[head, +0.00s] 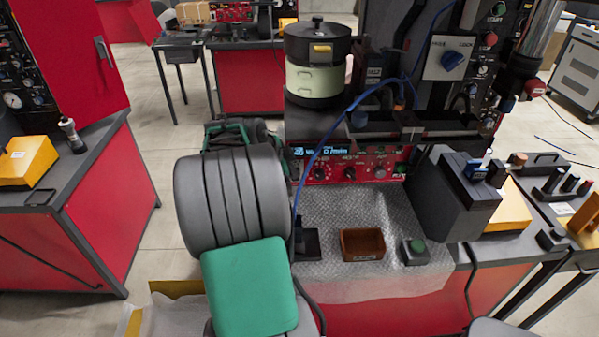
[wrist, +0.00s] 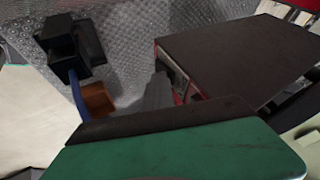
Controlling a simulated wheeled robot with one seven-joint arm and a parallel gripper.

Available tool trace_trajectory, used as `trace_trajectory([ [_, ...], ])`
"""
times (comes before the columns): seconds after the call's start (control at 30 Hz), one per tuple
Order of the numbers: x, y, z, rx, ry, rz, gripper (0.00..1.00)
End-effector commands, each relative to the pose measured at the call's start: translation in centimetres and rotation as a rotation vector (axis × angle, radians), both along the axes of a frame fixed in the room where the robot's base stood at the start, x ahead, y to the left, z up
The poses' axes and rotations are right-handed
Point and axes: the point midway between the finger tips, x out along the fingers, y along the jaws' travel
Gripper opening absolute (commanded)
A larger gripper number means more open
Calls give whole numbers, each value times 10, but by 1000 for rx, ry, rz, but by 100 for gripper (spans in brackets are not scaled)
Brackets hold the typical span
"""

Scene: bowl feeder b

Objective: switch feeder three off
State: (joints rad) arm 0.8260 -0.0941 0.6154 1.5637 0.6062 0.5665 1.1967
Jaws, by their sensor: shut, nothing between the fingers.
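A red control panel (head: 355,168) with a lit blue display and several dark knobs faces me at the back of the bench. A grey plate with a blue rotary knob (head: 453,61) and a "LOCK" marking is mounted above it to the right. I cannot read which control belongs to feeder three. My gripper is hidden behind my arm in the head view. In the wrist view its grey fingers (wrist: 157,95) show small beyond the dark edge of my green cover. They look shut and empty, beside a dark-topped box (wrist: 240,50) with a red side.
A brown bin (head: 362,256) and a grey box with a green button (head: 415,250) stand on the bubble-wrap mat (head: 340,208). A blue hose (head: 318,150) arches before the panel. A dark grey box (head: 455,200) stands to the right. A black-lidded round pot (head: 318,80) stands above left.

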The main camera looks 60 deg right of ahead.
Motion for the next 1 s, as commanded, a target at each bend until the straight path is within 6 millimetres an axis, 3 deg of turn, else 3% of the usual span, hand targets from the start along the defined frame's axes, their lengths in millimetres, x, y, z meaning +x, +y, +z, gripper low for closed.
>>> trace_trajectory([
  [0.83,-1,0,15,-4,0,-1,0],
  [1.0,-5,11,15,-6,-1,0,0],
])
